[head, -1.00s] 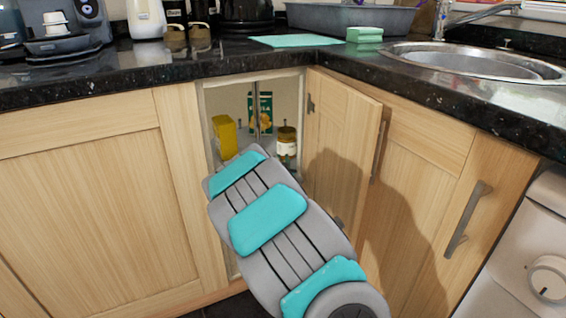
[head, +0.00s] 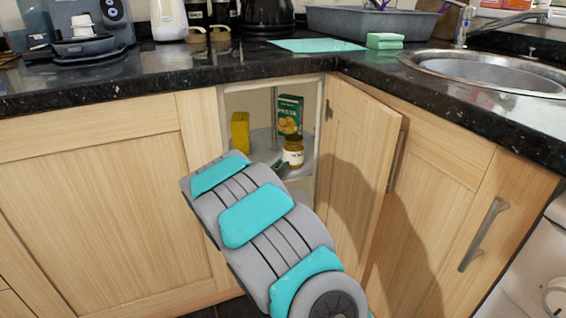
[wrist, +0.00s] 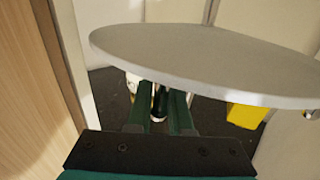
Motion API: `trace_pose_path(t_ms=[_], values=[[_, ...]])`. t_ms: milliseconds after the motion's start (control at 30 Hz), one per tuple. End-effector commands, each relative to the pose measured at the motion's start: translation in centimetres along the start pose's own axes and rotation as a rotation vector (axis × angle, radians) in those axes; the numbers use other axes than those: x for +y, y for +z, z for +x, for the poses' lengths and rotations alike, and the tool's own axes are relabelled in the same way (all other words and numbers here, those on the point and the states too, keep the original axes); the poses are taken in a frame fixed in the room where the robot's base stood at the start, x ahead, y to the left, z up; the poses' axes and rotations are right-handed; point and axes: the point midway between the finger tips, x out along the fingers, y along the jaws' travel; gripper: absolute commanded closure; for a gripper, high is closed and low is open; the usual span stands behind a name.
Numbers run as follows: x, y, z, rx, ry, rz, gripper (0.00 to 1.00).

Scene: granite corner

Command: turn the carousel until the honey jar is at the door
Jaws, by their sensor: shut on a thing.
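The carousel (head: 265,153) is a round grey shelf inside the open corner cabinet. The honey jar (head: 293,153), with a pale label, stands at its front right, near the open door's side. A yellow box (head: 240,132) stands at its left and a green pasta box (head: 289,115) behind the jar. My gripper (head: 281,167) reaches in at the front, just below the jar. In the wrist view its green fingers (wrist: 158,108) stand either side of a slim shiny piece, which looks like a peg on the carousel. The carousel's rim (wrist: 215,85) and the yellow box (wrist: 246,116) show there too.
The cabinet door (head: 352,155) stands open to the right of the opening. The cabinet's left frame (head: 203,150) is close to my arm. A dark granite worktop (head: 180,85) overhangs above. A lower shelf shows under the carousel.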

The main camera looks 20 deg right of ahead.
Motion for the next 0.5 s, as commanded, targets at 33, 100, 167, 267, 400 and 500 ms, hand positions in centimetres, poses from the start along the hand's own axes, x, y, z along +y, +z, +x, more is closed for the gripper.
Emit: trace_pose_path(t_ms=[33, 100, 167, 267, 400, 500], values=[[0.02, -0.12, -0.04, 0.002, 0.002, 0.0, 1.0], [0.06, -0.04, -0.04, 0.002, 0.003, 0.0, 1.0], [0.08, 0.0, -0.04, 0.001, 0.003, 0.0, 1.0], [0.12, 0.06, -0.04, 0.0, 0.003, -0.001, 1.0], [0.12, 0.12, -0.04, -0.001, 0.003, -0.001, 0.67], [0.11, 0.14, -0.04, -0.001, 0.003, -0.001, 0.56]])
